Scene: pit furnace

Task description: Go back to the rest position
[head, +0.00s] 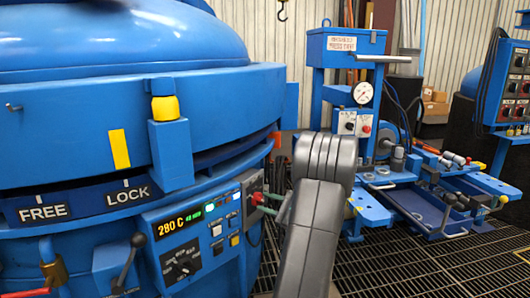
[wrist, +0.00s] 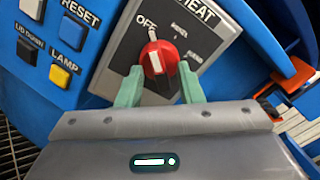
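My gripper (wrist: 159,68) has its two green fingers on either side of the red knob (wrist: 157,57) of the heat switch. The fingers look flush against the knob's sides, so it appears shut on it. The white mark on the knob points up towards OFF. In the head view my dark grey arm reaches in at the centre, and the red knob (head: 258,198) shows at the right edge of the furnace's control panel (head: 196,238). The gripper is mostly hidden behind the arm there.
The large blue furnace (head: 90,135) fills the left side, close to my arm. A blue press test stand (head: 345,45) with a tray (head: 430,213) stands on the right. Dark floor grating (head: 400,265) is clear in front of it. A hook (head: 282,12) hangs at the back.

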